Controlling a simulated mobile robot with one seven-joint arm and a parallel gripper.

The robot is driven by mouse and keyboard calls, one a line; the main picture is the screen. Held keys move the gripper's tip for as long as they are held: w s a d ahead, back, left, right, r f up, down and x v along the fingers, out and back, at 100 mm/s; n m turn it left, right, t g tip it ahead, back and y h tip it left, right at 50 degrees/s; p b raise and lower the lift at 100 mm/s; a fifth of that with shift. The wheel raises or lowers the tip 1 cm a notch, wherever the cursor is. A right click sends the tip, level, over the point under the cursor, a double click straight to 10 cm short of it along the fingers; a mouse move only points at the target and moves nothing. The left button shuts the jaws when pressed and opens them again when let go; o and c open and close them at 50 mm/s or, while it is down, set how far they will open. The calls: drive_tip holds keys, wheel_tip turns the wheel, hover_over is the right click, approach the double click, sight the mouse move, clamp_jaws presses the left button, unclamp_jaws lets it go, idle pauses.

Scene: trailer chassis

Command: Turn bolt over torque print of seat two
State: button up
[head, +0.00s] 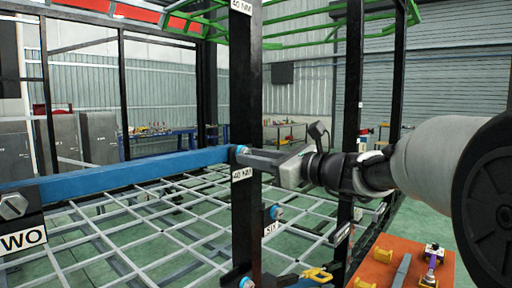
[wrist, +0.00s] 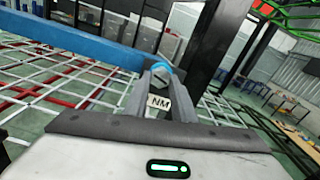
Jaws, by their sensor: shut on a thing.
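My gripper (head: 250,156) reaches in from the right in the head view, its fingertips at a black upright post (head: 243,90). It is shut on a bolt with a blue collar (head: 241,150), at the end of a blue beam. In the wrist view the blue collar (wrist: 161,65) shows between my fingertips (wrist: 160,76); the fingers mostly hide the bolt's head. A white "40 NM" torque print (head: 242,174) is on the post just below the bolt. It shows as "NM" (wrist: 159,102) between the fingers.
A grey bolt (head: 13,206) sits above the "WO" plate. The blue beam (head: 120,175) runs left from the post. A "SIX" plate (head: 271,229) with a blue-collared bolt (head: 276,212) is lower right. An orange table (head: 385,250) holds yellow parts. White grid bars lie below.

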drive_tip(key=shift+f+m+p, duration=0.15)
drive_tip(key=shift+m+p, duration=3.65)
drive_tip(key=shift+m, duration=0.2)
drive_tip(key=o, duration=0.8)
drive_tip(key=shift+s, duration=0.1)
drive_tip(key=shift+o, duration=1.3)
drive_tip(key=shift+d, duration=0.15)
